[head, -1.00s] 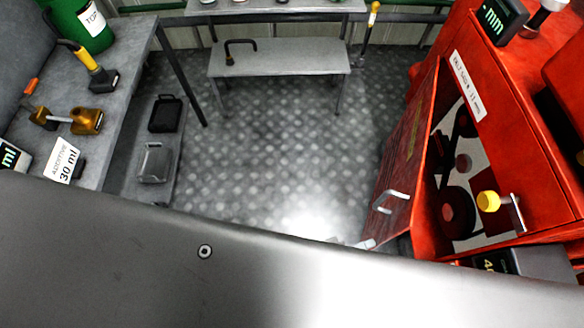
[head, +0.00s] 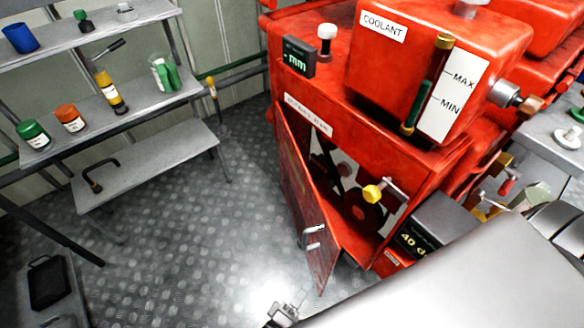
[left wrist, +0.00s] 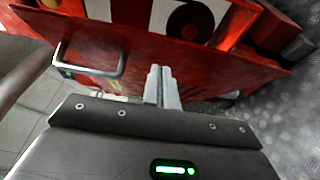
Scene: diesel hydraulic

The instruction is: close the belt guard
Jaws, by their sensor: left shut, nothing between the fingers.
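The belt guard (head: 303,200) is a red hinged door on the side of the red engine housing. It stands open, with a silver bar handle (head: 313,236) on its outer face. Dark pulleys and belts (head: 362,209) show in the opening behind it. In the left wrist view the guard (left wrist: 205,62) and its handle (left wrist: 92,58) are ahead, the handle left of the fingers. My left gripper (head: 284,312) is at the bottom edge of the head view, below and left of the guard; its fingers (left wrist: 162,86) are together and empty. My right gripper is not in view.
A yellow-knobbed latch (head: 374,193) sits at the right of the opening. A coolant tank (head: 415,65) stands above on the engine. A low bench (head: 145,168) and shelves with bottles are at left. The metal floor (head: 190,245) left of the guard is clear.

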